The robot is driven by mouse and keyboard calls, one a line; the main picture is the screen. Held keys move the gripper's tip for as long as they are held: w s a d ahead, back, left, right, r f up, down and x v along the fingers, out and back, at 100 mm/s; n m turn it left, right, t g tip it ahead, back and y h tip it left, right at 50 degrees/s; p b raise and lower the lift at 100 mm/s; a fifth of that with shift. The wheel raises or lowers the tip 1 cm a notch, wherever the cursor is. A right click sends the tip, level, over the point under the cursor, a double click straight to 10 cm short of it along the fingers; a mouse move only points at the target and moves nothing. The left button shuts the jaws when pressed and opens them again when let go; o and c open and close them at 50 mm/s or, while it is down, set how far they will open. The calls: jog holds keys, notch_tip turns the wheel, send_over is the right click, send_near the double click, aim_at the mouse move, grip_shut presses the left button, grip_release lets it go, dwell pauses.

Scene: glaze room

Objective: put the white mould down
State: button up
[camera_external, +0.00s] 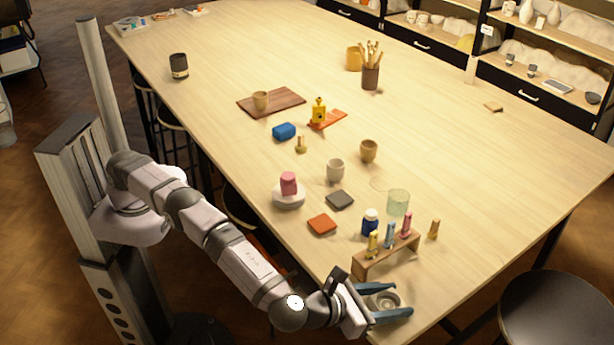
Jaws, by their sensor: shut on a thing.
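My gripper (391,302), with blue fingers, is at the near right edge of the table, in front of the small wooden rack.
The wooden rack (372,267) with several small coloured bottles stands close behind my gripper. A blue jar (370,222), a pale green glass (398,202), an orange tile (322,224) and a grey tile (340,199) are nearby. The table's right side is mostly clear.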

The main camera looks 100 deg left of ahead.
aim_at(335, 145)
notch_tip(335, 145, up, 10)
jog(key=b, duration=0.1)
dwell(0.4)
jog(key=shift+d+f, duration=0.1)
